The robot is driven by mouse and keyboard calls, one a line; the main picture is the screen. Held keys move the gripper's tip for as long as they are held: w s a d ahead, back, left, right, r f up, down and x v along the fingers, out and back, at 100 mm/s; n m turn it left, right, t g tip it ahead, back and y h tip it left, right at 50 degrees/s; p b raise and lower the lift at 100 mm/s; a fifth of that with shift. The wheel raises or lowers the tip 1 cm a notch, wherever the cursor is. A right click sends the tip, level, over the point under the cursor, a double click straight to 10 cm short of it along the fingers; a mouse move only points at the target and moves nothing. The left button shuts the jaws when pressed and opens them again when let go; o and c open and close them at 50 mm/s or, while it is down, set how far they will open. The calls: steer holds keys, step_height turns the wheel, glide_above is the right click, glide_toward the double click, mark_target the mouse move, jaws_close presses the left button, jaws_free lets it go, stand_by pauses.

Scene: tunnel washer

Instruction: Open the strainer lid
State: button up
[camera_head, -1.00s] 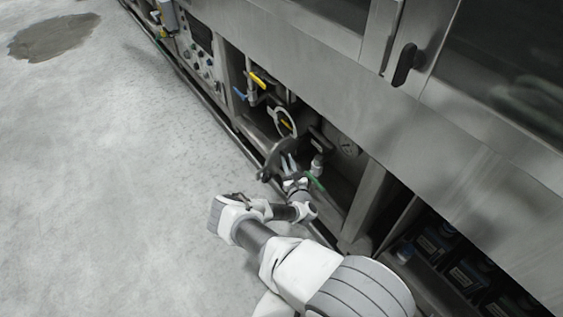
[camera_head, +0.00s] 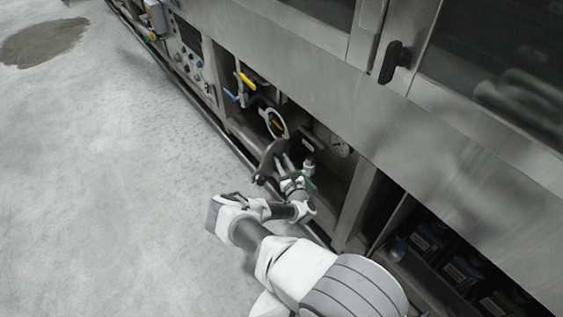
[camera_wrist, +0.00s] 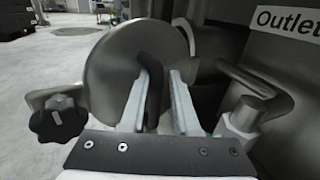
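The strainer lid is a grey round disc (camera_head: 270,160) standing swung out from the pale strainer ring (camera_head: 275,123), with the opening showing. In the wrist view the lid (camera_wrist: 112,70) fills the middle left, with a black knob (camera_wrist: 58,118) at its lower left. A dark upright handle (camera_wrist: 154,85) is on the lid's near face. My gripper (camera_wrist: 160,85) has its two fingers apart, one each side of this handle. In the head view my gripper (camera_head: 284,164) is at the lid's right side.
A pipe and fitting (camera_wrist: 245,110) stand close to the right finger, below an "Outlet" label (camera_wrist: 287,18). A yellow valve lever (camera_head: 247,82) and a gauge (camera_head: 339,146) are near the strainer. The floor (camera_head: 110,170) to the left is clear.

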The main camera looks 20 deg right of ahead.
steer(key=shift+a, duration=0.1)
steer(key=shift+s, duration=0.15)
steer(key=s+a+p, duration=0.1)
steer(key=s, duration=1)
steer(key=shift+s+p, duration=0.35)
steer(key=shift+p, duration=0.05)
steer(key=shift+a, duration=0.1)
